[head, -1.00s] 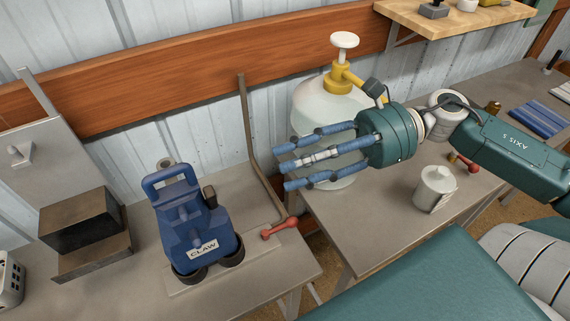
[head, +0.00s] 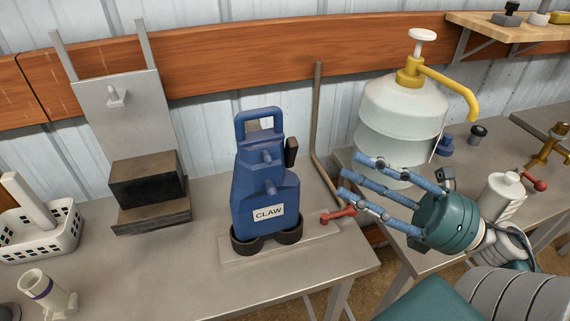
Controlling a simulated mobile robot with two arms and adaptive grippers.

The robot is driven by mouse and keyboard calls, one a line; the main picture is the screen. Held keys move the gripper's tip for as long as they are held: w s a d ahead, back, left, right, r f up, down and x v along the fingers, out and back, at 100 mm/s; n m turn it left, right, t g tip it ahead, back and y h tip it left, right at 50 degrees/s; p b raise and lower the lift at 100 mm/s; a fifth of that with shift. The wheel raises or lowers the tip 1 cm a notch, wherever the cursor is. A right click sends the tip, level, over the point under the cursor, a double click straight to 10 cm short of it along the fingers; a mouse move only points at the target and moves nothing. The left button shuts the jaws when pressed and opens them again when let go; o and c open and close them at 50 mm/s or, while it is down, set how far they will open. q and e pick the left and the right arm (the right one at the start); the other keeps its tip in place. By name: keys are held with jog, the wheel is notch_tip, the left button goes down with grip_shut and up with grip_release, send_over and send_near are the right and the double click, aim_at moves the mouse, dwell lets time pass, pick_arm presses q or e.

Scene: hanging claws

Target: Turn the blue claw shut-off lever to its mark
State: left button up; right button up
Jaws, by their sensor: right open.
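The blue claw unit (head: 262,195) stands upright in a dark holder on a flat plate on the left bench, its "CLAW" label facing me. A red lever (head: 338,215) lies low beside it at the right, near the foot of a bent pipe (head: 317,120). I cannot make out its mark. My right gripper (head: 346,175) is open and empty, its blue fingers pointing left. In the picture it is above and right of the red lever, in front of the large white pump bottle (head: 400,115). My left gripper is not in view.
A dark block (head: 148,185) and a white basket (head: 40,240) stand left on the bench. A white canister (head: 500,195) and another red lever (head: 535,183) are on the right bench. A gap separates the benches.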

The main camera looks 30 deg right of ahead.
aim_at(290, 152)
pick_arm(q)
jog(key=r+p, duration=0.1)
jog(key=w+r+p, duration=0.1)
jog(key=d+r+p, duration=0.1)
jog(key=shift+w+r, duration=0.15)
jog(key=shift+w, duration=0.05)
pick_arm(e)
jog(key=x, duration=1)
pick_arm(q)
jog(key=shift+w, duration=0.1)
pick_arm(e)
jog(key=shift+r, duration=0.1)
